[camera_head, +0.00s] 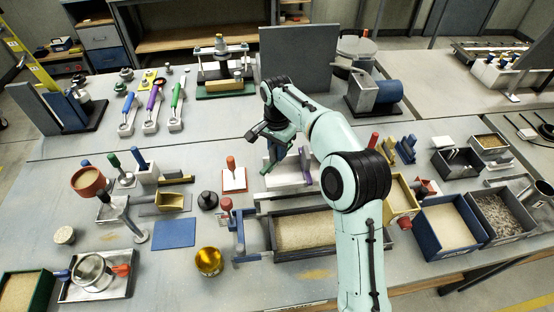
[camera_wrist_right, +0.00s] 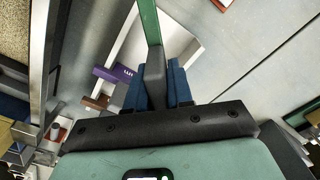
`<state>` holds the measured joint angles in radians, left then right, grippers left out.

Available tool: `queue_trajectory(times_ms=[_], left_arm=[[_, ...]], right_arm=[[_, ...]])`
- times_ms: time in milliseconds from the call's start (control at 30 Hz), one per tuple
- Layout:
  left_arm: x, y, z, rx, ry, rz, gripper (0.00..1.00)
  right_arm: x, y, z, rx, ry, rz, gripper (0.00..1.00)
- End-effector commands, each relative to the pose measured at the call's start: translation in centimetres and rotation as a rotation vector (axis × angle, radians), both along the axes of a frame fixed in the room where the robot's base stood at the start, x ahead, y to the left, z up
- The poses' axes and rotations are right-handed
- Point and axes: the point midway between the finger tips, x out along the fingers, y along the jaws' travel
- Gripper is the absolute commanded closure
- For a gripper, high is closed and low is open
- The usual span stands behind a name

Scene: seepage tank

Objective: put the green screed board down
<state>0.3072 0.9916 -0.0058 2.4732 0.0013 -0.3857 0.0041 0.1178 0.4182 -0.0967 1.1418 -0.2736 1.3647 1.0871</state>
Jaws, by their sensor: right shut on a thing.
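The green screed board (camera_wrist_right: 150,22) shows in the right wrist view as a narrow green strip, pointing away from my fingers. My right gripper (camera_wrist_right: 153,82) has blue fingers and is shut on the board's dark grip. In the head view my right gripper (camera_head: 276,150) is above a white holder (camera_head: 287,181) at the middle of the table, and a small green end of the board (camera_head: 266,166) shows beside the fingers. The holder also shows below the gripper in the wrist view (camera_wrist_right: 186,35). I cannot tell whether the board touches it. My left gripper is out of view.
A purple piece (camera_head: 306,164) stands at the holder's right end. A sand-filled tank (camera_head: 303,231) lies just in front of it. An orange-handled tool on a white plate (camera_head: 232,178) is to the left. A grey upright panel (camera_head: 300,58) stands behind.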

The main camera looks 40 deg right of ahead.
Motion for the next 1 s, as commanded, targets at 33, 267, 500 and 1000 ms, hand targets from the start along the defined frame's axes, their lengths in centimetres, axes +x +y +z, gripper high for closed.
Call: queue_trajectory(times_ms=[33,267,500,1000], left_arm=[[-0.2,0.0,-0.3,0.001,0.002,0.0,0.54],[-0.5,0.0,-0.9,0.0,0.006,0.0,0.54],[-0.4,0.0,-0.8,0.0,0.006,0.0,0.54],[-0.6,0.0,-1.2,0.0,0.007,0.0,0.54]], right_arm=[[-0.1,0.0,-0.9,0.001,0.005,0.0,1.0],[-0.1,0.0,-3.7,0.0,0.003,0.0,1.0],[0.0,0.0,-3.6,0.0,0.001,0.0,1.0],[0.0,0.0,-4.8,0.001,0.002,0.0,0.76]])
